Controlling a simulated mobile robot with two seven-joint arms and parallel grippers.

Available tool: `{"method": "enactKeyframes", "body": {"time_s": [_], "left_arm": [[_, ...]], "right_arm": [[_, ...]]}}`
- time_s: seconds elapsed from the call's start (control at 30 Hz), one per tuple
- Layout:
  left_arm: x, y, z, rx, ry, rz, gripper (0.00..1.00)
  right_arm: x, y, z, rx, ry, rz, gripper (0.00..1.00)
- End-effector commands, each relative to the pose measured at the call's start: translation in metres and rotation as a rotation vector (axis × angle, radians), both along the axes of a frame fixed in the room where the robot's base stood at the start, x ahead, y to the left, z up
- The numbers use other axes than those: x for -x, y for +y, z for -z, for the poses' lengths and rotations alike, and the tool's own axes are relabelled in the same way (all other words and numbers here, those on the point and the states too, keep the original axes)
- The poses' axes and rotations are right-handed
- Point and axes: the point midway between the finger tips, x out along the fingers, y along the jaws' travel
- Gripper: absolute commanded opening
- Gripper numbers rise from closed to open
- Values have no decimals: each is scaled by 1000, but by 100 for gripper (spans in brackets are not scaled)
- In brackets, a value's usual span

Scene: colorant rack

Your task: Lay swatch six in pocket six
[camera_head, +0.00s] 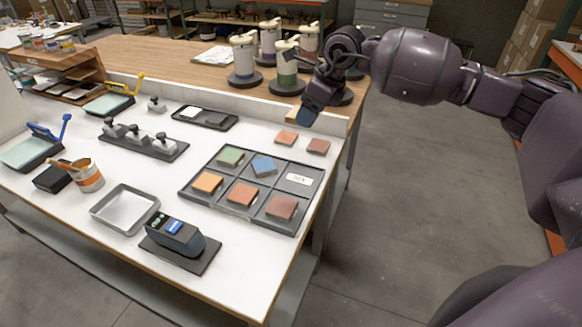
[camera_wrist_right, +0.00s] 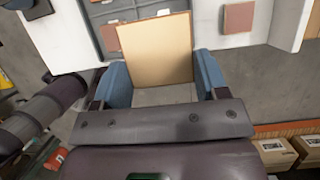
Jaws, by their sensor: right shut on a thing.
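My right gripper (camera_head: 308,112) is above the back right of the white table, behind the loose swatches, with blue fingertips pointing down. In the right wrist view, a tan square swatch (camera_wrist_right: 157,48) stands between the two blue fingers (camera_wrist_right: 165,85), held by them. Only a small orange-tan edge of it shows in the head view. I cannot read a number on it. The dark tray (camera_head: 226,205) has two rows of pockets. The back right pocket holds only a white card reading SIX (camera_head: 299,180); the others hold coloured swatches, the blue one (camera_head: 263,166) lying askew. My left gripper is not in view.
Two loose reddish swatches (camera_head: 287,137) (camera_head: 318,147) lie behind the tray. A low white ledge (camera_head: 230,93) runs along the back. Tall canisters (camera_head: 286,68) stand beyond it, close to my right gripper. A dark device (camera_head: 176,236) and a metal pan (camera_head: 125,207) stand in front.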

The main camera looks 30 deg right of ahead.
Motion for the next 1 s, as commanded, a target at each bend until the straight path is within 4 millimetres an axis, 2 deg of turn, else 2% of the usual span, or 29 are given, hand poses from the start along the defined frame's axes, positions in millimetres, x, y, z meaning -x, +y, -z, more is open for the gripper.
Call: {"method": "enactKeyframes", "body": {"time_s": [0.17, 0.4, 0.7, 0.83, 1.0], "left_arm": [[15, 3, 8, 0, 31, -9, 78], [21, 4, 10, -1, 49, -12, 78], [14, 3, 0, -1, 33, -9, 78], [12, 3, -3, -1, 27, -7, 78], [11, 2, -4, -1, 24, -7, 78]], "right_arm": [[1, 0, 15, -1, 5, 1, 40], [1, 1, 65, -2, 4, 0, 40], [1, 1, 128, -2, 4, 0, 40], [1, 1, 148, -1, 2, 1, 40], [0, 0, 158, -1, 1, 0, 40]]}}
